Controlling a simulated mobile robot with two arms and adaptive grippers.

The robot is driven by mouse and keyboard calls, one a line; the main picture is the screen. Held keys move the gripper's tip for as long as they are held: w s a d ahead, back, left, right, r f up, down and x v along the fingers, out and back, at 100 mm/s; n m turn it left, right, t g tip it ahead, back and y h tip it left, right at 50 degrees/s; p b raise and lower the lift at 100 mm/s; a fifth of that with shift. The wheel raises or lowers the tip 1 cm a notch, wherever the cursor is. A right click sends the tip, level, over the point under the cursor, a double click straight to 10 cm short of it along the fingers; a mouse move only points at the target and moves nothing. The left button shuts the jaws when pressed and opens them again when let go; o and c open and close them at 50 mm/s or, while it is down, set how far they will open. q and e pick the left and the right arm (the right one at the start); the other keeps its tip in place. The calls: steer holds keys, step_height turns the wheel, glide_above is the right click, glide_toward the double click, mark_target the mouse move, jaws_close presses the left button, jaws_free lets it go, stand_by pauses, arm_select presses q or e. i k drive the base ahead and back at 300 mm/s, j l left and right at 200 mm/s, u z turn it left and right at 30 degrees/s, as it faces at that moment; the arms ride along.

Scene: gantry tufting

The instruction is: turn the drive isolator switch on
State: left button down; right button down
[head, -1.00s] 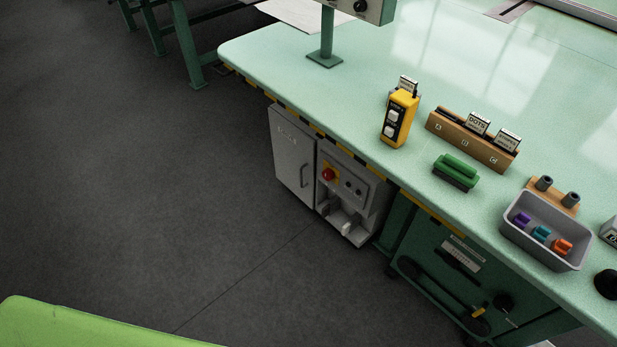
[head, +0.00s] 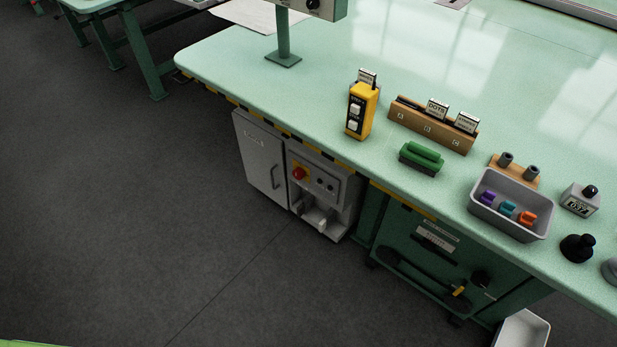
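A grey cabinet (head: 258,158) stands under the front edge of the mint-green table, with its door shut. No label that names the drive isolator switch is readable, and I cannot tell the knob's turn position. Neither of my grippers is in view.
On the table (head: 330,100) stand a yellow push-button box (head: 361,111), a wooden card rack (head: 431,128), a green brush-like block (head: 422,158) and a grey tray (head: 480,210) of coloured pieces. A green cabinet (head: 395,240) is right of the panel. Dark floor (head: 130,220) is clear at left.

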mark_target(299, 174)
steer(key=i+j+z, duration=0.1)
steer(key=j, duration=0.25)
steer(key=i+j+z, duration=0.1)
steer(key=j, duration=0.3)
steer(key=i+j, duration=0.25)
steer(key=j, duration=0.15)
steer(key=i+j+z, duration=0.15)
steer(key=j, duration=0.25)
steer(key=i+j+z, duration=0.1)
steer(key=j, duration=0.3)
